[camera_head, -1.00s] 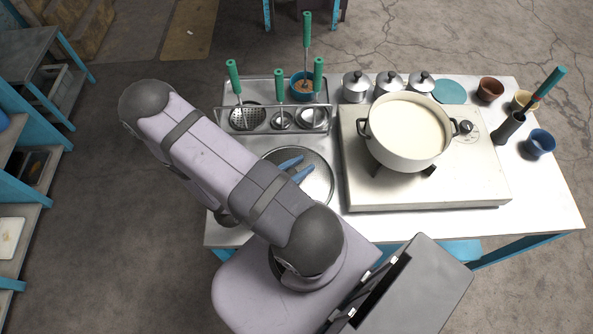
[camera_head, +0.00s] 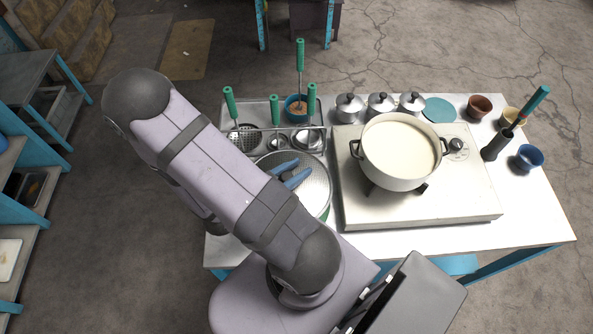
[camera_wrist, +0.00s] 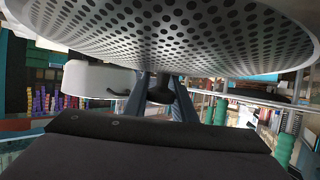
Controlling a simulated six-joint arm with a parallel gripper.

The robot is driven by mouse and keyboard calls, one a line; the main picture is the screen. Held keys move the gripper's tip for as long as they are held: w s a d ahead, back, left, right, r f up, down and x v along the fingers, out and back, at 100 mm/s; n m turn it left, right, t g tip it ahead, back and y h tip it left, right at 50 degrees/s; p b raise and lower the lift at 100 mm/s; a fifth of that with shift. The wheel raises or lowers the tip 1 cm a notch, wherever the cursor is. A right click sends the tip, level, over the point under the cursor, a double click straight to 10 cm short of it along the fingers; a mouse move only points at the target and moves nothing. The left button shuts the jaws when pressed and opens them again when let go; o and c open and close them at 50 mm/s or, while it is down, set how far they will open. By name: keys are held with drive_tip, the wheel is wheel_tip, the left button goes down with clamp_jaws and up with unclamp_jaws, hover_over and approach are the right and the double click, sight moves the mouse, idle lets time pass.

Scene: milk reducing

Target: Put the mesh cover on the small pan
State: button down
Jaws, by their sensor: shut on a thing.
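The mesh cover (camera_head: 318,190) is a round, perforated metal disc at the left front of the table in the head view. My gripper (camera_head: 290,173), with blue fingers, is over it, and my arm hides its left part. In the wrist view the mesh cover (camera_wrist: 190,35) fills the top, and my gripper (camera_wrist: 161,92) is shut on its dark knob. The cover looks raised off the table. A white, two-handled pan of milk (camera_head: 399,148) stands open on the stove to the right. I cannot tell whether another pan is under the cover.
The pale stove (camera_head: 465,195) takes up the table's middle right. Behind the cover is a metal tray (camera_head: 262,103) with green-handled ladles. Several lidded silver pots (camera_head: 381,105) line the back. Cups and a dark holder (camera_head: 495,147) with a green-handled tool stand right.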

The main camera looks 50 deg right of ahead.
drive_tip(key=shift+r, duration=0.4)
